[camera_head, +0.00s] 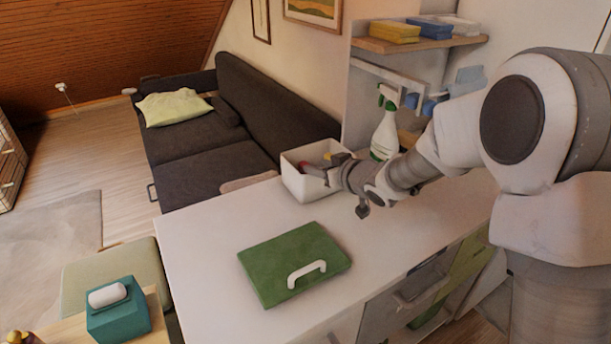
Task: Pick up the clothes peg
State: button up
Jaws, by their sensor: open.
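No clothes peg can be made out for certain. A white open bin (298,184) stands on the far part of the white counter. My gripper and the near wall hide most of the bin's inside.
A spray bottle (385,135) stands close behind my arm, below a wooden shelf (412,43). The counter's left part is clear. A dark sofa (215,150) is behind.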

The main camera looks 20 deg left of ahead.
aim_at(304, 163)
jog(key=x, duration=0.6)
jog(key=shift+w+a+b, duration=0.15)
jog(key=shift+b, duration=0.25)
grip_shut()
